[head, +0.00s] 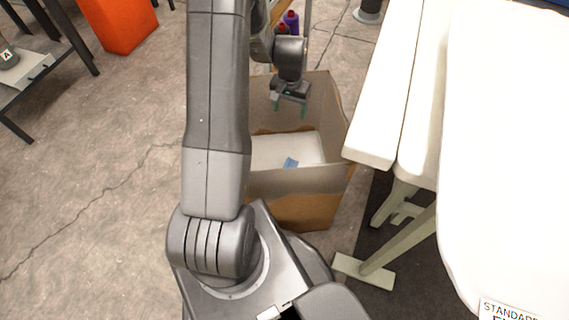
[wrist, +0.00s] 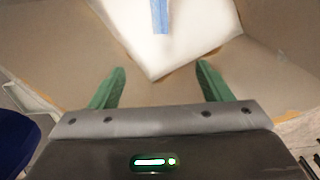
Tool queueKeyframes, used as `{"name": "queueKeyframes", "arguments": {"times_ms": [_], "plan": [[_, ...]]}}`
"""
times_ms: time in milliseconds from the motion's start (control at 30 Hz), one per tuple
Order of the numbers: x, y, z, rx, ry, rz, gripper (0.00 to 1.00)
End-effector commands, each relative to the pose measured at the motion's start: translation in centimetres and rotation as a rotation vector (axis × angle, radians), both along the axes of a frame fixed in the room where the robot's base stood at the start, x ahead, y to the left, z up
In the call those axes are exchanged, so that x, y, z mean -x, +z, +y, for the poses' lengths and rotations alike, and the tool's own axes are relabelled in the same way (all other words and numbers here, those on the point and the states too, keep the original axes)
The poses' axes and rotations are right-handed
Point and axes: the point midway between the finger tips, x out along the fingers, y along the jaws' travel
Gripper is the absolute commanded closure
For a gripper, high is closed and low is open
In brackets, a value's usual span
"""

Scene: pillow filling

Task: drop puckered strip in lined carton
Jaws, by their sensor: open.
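The lined carton (head: 268,180) is an open brown cardboard box on the floor, with a white lining or pad (head: 265,152) inside. The white surface also fills the upper middle of the wrist view (wrist: 125,35). A small blue strip (head: 290,163) shows against the white inside the carton; it is also at the top edge of the wrist view (wrist: 160,14), cut off there. Any puckers are too small to tell. My gripper (head: 289,108) is over the carton opening, pointing down. Its green fingers (wrist: 160,70) are apart with nothing between them, and the strip is beyond them.
A white-topped table (head: 385,80) stands close to the right of the carton, its pale legs on a dark mat. An orange bin (head: 118,22) and a dark-framed shelf (head: 45,70) are at the upper left. The concrete floor (head: 90,190) at left is clear.

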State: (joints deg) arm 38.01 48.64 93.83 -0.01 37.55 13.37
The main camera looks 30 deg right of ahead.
Motion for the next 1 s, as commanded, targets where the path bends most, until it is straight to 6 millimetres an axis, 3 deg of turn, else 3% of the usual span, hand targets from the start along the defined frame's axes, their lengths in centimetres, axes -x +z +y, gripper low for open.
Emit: {"name": "queueKeyframes", "arguments": {"times_ms": [167,500,700,1000], "plan": [[-0.1,1.6,-0.1,0.002,0.000,-0.003,0.28],[-0.1,9.1,-0.1,0.003,0.000,-0.004,0.28],[-0.1,12.4,-0.1,0.002,0.000,-0.003,0.28],[0.0,13.8,0.0,0.000,0.000,0.000,0.28]]}}
